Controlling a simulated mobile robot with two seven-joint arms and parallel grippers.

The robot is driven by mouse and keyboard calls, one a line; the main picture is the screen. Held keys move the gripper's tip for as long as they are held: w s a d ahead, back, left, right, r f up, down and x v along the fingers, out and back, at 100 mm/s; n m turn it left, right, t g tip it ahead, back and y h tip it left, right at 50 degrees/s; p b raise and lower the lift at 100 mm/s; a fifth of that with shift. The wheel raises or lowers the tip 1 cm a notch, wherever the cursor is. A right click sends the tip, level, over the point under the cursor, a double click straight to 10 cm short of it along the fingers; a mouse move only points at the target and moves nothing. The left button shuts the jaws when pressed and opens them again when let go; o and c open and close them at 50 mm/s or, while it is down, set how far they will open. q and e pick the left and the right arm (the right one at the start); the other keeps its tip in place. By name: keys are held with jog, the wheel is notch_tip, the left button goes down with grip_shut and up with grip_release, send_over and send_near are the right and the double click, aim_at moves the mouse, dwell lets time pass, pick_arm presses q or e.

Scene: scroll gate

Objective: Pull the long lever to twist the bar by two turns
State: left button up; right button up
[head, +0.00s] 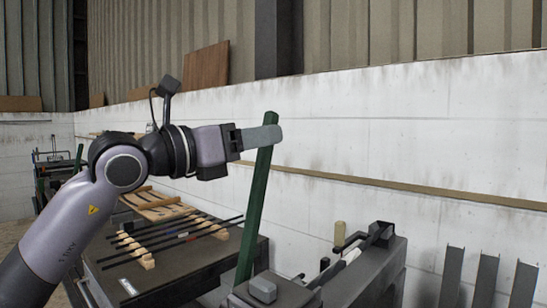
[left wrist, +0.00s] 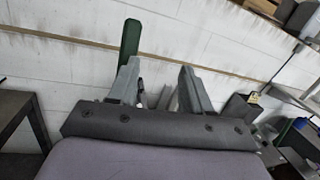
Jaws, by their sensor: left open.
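The long green lever (head: 256,205) stands up from a dark grey machine (head: 270,290), tilted with its top to the right. My left gripper (head: 264,137) is level with the upper part of the lever, and its grey finger crosses in front of it. In the left wrist view the gripper (left wrist: 160,72) is open, with nothing seen held. There the lever's top (left wrist: 131,38) shows behind and above the left finger, not between the fingers. Whether finger and lever touch, I cannot tell. The bar to be twisted cannot be clearly made out. My right gripper is not in view.
A dark table (head: 160,275) left of the lever holds several black rods (head: 180,236) on wooden supports. Another grey machine (head: 370,270) stands to the right. A white wall (head: 420,140) with a wooden rail (head: 400,186) runs behind.

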aim_at(273, 152)
pick_arm(q)
jog(key=w+a+f+y, duration=0.1)
jog(key=a+f+t+y, duration=0.1)
jog(key=f, duration=0.1)
jog(key=shift+w+a+n+y, duration=0.1)
jog(key=shift+w+n+y, duration=0.2)
jog(key=shift+w+y, duration=0.1)
jog(key=shift+w+a, duration=0.1)
jog(key=shift+a, duration=0.05)
jog(key=shift+w, duration=0.15)
jog(key=p+x, duration=0.2)
jog(key=x, duration=0.4)
jog(key=shift+r, duration=0.15)
jog(key=shift+x, duration=0.75)
grip_shut()
